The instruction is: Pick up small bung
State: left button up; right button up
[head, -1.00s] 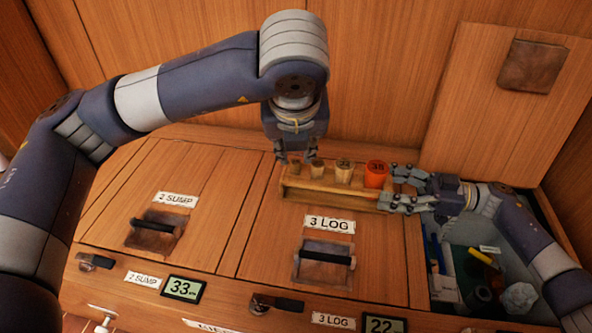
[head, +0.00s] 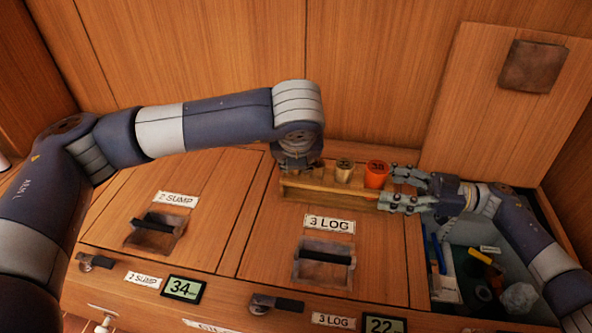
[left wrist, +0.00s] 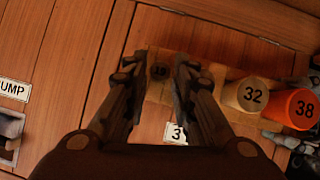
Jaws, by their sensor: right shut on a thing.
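The small bung (left wrist: 160,71), dark-topped, stands at the rack's left end. In the left wrist view it lies between the open fingers of my left gripper (left wrist: 156,80), which points down over it; contact cannot be told. My right gripper (head: 390,190) is shut on the rack's right end.
A tan bung marked 32 (left wrist: 253,95) and a larger orange bung marked 38 (head: 376,174) stand to the right in the rack. An open compartment (head: 450,285) with loose items lies at the right. Hatches 2 SUMP (head: 205,215) and 3 LOG (head: 376,265) are closed.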

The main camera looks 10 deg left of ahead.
pick_arm(q)
jog(key=shift+w+f, duration=0.2)
jog(key=shift+f, duration=0.05)
jog(key=c, duration=0.4)
notch_tip(320, 180, up, 10)
jog(key=shift+r, duration=0.1)
dwell(0.4)
pick_arm(e)
jog(key=o, duration=1.3)
